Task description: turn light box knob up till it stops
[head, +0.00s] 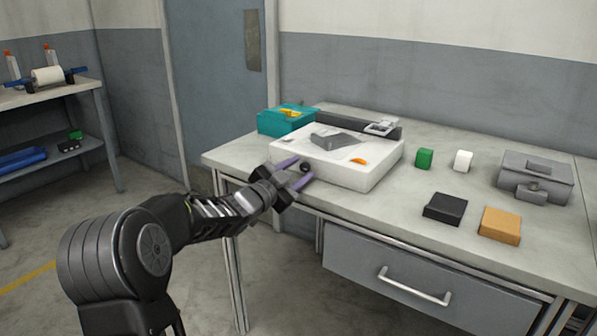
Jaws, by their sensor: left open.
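The light box (368,179) is a white, flat-topped box at the left part of the workbench. Its dark round knob (305,167) shows at the box's near left side. My left gripper (299,171) is at the knob, with its two purple fingers apart, one on each side of it. The fingers look open; I cannot tell whether they touch the knob. A grey wedge-shaped thing (338,141) and a small orange piece (358,161) lie on top of the light box. My right gripper is not in view.
A teal bin (282,122) stands behind the light box at left. Green (424,158), white (462,161), black (445,209) and orange (499,225) blocks and a grey case (535,178) sit on the workbench (400,218) at right. A shelf stands far left.

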